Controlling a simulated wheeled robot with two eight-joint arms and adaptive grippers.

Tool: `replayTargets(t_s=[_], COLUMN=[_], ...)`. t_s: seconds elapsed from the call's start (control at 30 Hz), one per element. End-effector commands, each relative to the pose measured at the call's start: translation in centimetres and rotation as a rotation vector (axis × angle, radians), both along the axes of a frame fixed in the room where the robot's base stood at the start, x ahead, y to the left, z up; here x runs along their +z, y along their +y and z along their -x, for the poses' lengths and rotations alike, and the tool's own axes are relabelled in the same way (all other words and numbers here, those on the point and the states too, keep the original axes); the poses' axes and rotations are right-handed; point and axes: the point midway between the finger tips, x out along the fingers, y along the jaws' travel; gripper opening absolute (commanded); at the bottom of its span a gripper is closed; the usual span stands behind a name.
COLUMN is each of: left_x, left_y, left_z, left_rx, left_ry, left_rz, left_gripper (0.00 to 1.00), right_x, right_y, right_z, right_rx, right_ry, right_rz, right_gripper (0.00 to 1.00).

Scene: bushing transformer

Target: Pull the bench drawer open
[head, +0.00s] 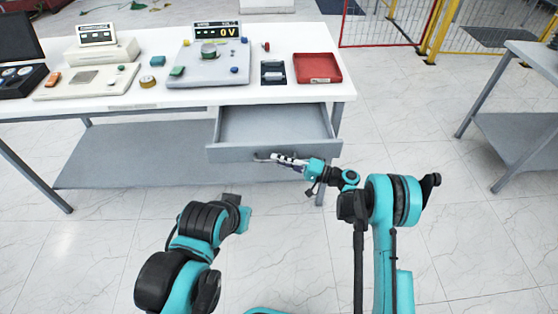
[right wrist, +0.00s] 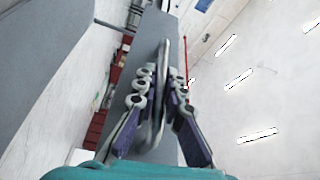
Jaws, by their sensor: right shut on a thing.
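The grey bench drawer (head: 275,122) is pulled out from under the white bench top, and its inside shows empty. Its slim handle (head: 259,156) is on the front panel. My right gripper (head: 281,158) is at the handle, to the right of the front's middle. In the right wrist view, the fingers of my right gripper (right wrist: 160,90) are closed around the handle bar (right wrist: 163,60), with the grey drawer front (right wrist: 147,48) behind it. My left arm is at the lower left of the head view, apart from the drawer; its fingers do not show.
The white bench top (head: 150,99) holds a voltage display unit (head: 216,32), a red tray (head: 317,68) and other devices. A grey lower shelf (head: 130,155) lies under the bench. Another table (head: 535,60) stands at the right. The floor between the tables is clear.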

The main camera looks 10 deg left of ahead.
Motion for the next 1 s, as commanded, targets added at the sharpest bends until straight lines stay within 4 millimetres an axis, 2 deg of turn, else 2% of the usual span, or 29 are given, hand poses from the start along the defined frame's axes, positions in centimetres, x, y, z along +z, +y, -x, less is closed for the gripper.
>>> replayTargets(t_s=[0.3, 0.4, 0.77, 0.87, 1.0], left_x=[0.0, 0.0, 0.0, 0.0, 0.0], left_y=[0.0, 0.0, 0.0, 0.0, 0.0], left_z=[0.0, 0.0, 0.0, 0.0, 0.0], left_rx=[0.000, 0.000, 0.000, 0.000, 0.000], left_ry=[0.000, 0.000, 0.000, 0.000, 0.000], left_rz=[0.000, 0.000, 0.000, 0.000, 0.000], left_gripper=[0.00, 0.00, 0.00, 0.00, 0.00], right_x=[0.1, 0.1, 0.0, 0.0, -0.3], right_y=[0.0, 0.0, -0.3, -1.4, -4.3], right_z=[0.0, 0.0, 0.0, 0.1, 0.3], right_rx=[-0.001, -0.001, -0.001, -0.002, -0.006], right_ry=[0.001, 0.001, 0.001, 0.001, 0.001], right_rz=[-0.001, -0.001, -0.001, -0.001, -0.001], right_gripper=[0.00, 0.30, 0.31, 0.31, 0.31])
